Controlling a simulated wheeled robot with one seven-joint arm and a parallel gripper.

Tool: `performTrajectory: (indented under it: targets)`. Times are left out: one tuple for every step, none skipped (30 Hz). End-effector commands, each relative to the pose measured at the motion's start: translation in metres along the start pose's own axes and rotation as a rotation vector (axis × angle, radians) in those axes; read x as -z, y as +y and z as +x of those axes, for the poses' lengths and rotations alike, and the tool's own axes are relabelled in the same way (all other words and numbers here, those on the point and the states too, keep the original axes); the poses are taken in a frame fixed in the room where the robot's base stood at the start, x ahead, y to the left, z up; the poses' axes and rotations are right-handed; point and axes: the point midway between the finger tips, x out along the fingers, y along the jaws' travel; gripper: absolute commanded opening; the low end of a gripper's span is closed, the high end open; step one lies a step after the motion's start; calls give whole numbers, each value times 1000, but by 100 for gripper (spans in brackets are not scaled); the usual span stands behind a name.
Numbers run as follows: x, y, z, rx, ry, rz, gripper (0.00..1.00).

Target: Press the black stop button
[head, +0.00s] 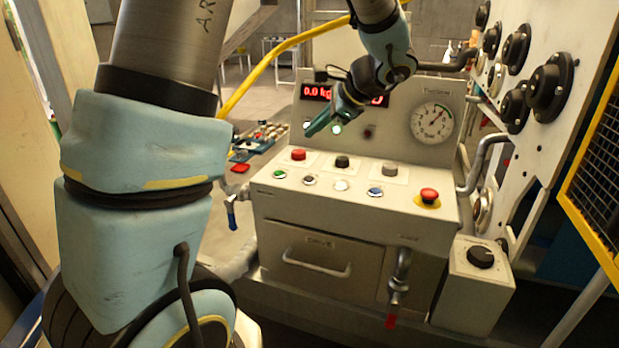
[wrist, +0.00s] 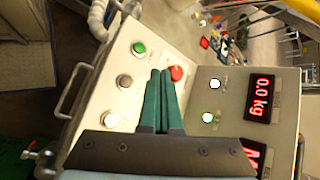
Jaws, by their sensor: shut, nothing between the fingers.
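The black button (head: 342,161) sits in the back row of the sloped control panel (head: 262,205), between a red button (head: 298,154) and a grey button (head: 389,170). My gripper (head: 311,131) is above and behind that row in the head view, its fingers pointing down to the left, apart from the black button. In the wrist view the two green fingers (wrist: 160,74) lie together, empty, with their tips beside the red button (wrist: 176,73). The black button cannot be made out there; the fingers and gripper body cover part of the panel.
The front row has green (head: 279,173), dark-centred (head: 310,180), white (head: 341,185) and blue (head: 375,191) buttons. A red mushroom button (head: 428,196) stands at the right. A gauge (head: 432,122) and red display (head: 317,92) are on the upright panel behind. A black knob (head: 480,257) tops a side box.

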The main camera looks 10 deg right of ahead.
Motion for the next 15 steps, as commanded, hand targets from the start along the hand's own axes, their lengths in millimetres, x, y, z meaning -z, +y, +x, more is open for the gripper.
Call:
performTrajectory:
  targets:
    - [0,0,0,0,0,-1,0]
    - [0,1,1,-1,0,-1,0]
    - [1,1,2,-1,0,-1,0]
    - [2,2,2,-1,0,-1,0]
    - [2,3,4,-1,0,-1,0]
    - [4,4,5,-1,0,-1,0]
    - [5,5,7,-1,0,-1,0]
    - [6,6,8,-1,0,-1,0]
    - [8,8,11,-1,0,-1,0]
    - [9,10,13,-2,0,-1,0]
    - [11,12,16,-2,0,-1,0]
    - [14,14,19,-2,0,-1,0]
    - [16,16,22,-2,0,-1,0]
    - [18,19,25,-2,1,0,0]
    - [20,22,29,-2,1,0,0]
